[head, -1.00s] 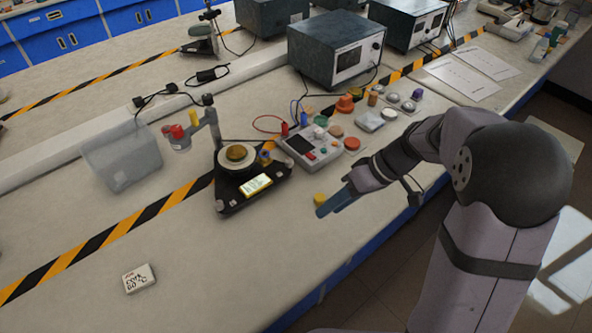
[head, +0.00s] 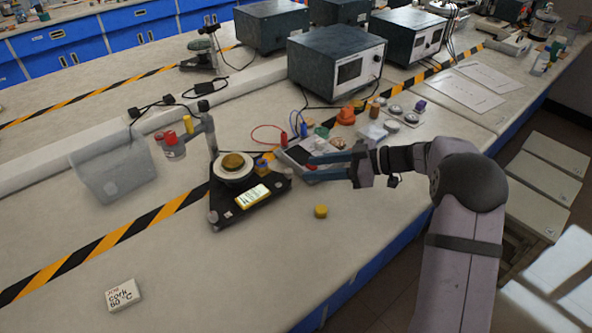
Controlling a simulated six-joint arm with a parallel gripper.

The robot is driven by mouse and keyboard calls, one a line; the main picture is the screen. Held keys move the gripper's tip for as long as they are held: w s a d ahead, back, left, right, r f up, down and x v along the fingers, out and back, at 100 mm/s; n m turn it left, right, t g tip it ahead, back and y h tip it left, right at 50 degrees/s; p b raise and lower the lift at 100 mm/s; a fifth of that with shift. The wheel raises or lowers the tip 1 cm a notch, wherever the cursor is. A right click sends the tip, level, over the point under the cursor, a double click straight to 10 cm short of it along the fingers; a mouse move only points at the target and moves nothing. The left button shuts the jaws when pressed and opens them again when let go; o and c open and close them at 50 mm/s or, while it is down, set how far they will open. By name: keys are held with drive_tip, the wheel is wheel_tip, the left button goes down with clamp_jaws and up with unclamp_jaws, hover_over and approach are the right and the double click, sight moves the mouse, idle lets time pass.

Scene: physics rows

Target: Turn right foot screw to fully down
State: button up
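A black triangular base (head: 236,211) stands on the bench left of centre, bearing a round white dish with a brass disc (head: 233,163) and a small yellow-green display (head: 252,195). A grey foot screw (head: 213,217) shows at its front left corner. The right corner (head: 287,173) of the base shows, but its foot screw is too small to make out clearly. My gripper (head: 306,169) is open, with a gap between its two blue fingers. It points left, just right of that corner, and appears empty. I cannot tell whether it touches anything. It partly covers the control box behind.
A yellow cylinder (head: 320,211) stands on the bench in front of my gripper. A grey control box (head: 300,150), orange piece (head: 345,116) and metal knobs lie behind. The front bench is mostly clear.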

sight(291, 171)
drive_tip(key=shift+p+x, duration=0.75)
drive_tip(key=shift+x, duration=2.45)
clamp_jaws()
